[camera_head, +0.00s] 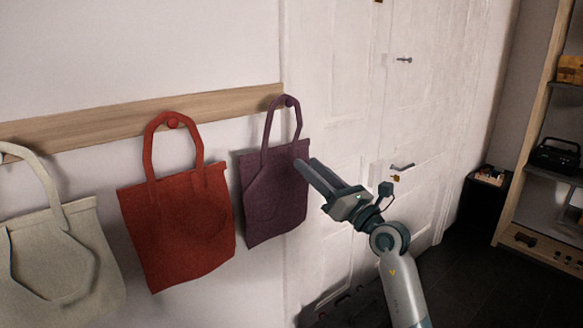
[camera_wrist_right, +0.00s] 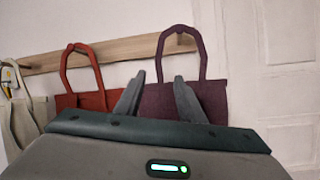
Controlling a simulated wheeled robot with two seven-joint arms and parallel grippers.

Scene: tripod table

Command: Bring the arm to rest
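My right gripper (camera_head: 308,168) is in front of the right side of the purple bag (camera_head: 262,190) in the head view, pointing left toward it. In the right wrist view its two fingers (camera_wrist_right: 158,88) stand apart, with nothing seen held between them. The purple bag also shows behind the fingers in the wrist view (camera_wrist_right: 212,102). It hangs by its handle from a peg on the wooden rail. Whether the fingers touch the bag cannot be told. My left gripper is in neither view.
A red bag (camera_head: 180,245) and a cream bag (camera_head: 85,250) hang left on the wooden rail (camera_head: 85,128). A white door (camera_head: 350,110) is behind my right arm. A shelf unit (camera_head: 545,100) with a dark radio (camera_head: 556,158) stands at right. Dark floor lies before it.

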